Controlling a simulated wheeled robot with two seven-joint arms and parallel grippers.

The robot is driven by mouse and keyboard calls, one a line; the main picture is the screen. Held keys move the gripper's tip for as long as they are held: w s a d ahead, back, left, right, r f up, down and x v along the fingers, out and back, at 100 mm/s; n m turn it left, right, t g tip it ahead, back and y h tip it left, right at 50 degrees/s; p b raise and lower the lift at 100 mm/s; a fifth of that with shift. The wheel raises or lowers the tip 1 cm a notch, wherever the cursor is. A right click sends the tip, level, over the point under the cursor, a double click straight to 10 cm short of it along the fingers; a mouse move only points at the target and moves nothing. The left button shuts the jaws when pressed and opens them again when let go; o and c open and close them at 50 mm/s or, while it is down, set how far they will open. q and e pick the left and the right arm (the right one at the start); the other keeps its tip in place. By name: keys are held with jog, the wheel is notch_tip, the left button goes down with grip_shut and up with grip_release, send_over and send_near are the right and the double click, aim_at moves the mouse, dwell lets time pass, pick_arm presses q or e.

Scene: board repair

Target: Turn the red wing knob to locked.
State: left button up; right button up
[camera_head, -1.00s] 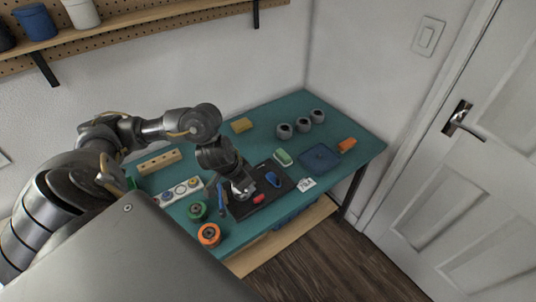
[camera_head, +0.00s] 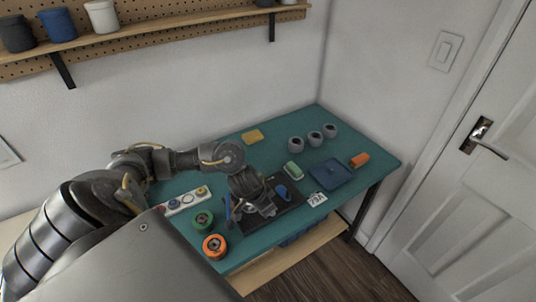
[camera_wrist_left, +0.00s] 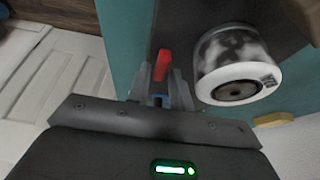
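The red wing knob (camera_wrist_left: 162,65) stands upright in the left wrist view, with my left gripper's (camera_wrist_left: 161,82) fingers on either side of its lower part. I cannot tell whether the fingers press on it. In the head view my left gripper (camera_head: 262,210) is low over the black board (camera_head: 287,213) and hides the knob. A blue part (camera_head: 295,196) shows on the board's right side. In the wrist view a mottled grey and white cylinder (camera_wrist_left: 228,62) with a dark hole stands close right of the fingers. My right gripper is out of view.
Several grey rings (camera_head: 313,138) stand behind. The table's front edge is close.

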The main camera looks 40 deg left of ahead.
pick_arm(q)
grip_shut()
jog(key=shift+m, duration=0.3)
jog(key=m+h+p, duration=0.1)
jog(key=m, duration=0.2)
jog(key=shift+m+g+h+p, duration=0.3)
jog(key=shift+g+p, duration=0.1)
jog(key=m+g+h+p, duration=0.1)
jog(key=m, duration=0.3)
jog(key=shift+m, duration=0.3)
jog(key=m+g, duration=0.1)
jog(key=m, duration=0.2)
jog(key=shift+w+m+g+h, duration=0.1)
jog(key=shift+m+g+h, duration=0.2)
jog(key=shift+h, duration=0.1)
jog(key=m+g+b, duration=0.1)
jog(key=m+g, duration=0.1)
jog(key=m, duration=0.3)
jog(key=shift+b, duration=0.35)
jog(key=shift+m, duration=0.4)
